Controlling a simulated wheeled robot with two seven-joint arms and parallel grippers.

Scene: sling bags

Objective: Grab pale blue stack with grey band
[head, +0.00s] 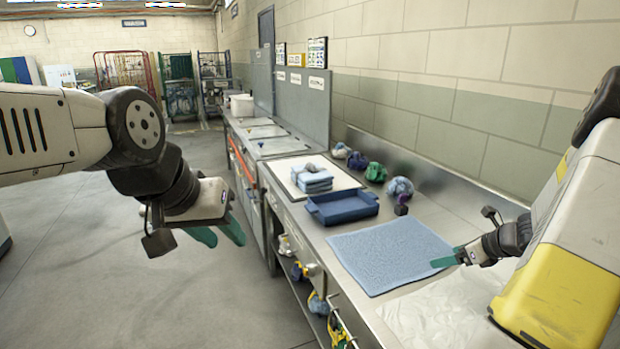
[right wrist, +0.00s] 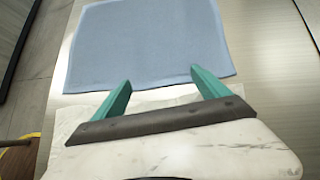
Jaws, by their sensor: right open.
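A pale blue folded stack (head: 313,181) sits on a white board (head: 345,178) on the steel counter, behind the blue tray. A greyish-blue strip seems to lie over its top, but it is too small to make out clearly. My left gripper (head: 222,236) hangs over the floor left of the counter, its teal fingers apart and empty, well away from the stack. My right gripper (head: 445,261) is low over the counter at the right edge of a flat blue cloth (head: 390,253). In the right wrist view its fingers (right wrist: 163,88) are apart with nothing between them, and the cloth (right wrist: 148,45) lies beyond them.
An empty dark blue tray (head: 342,207) stands between the stack and the cloth. Several bundled cloths, one green (head: 376,172), lie along the wall side. A whitish sheet (head: 432,310) covers the near counter. Shelves with items (head: 318,303) are below the counter's front edge.

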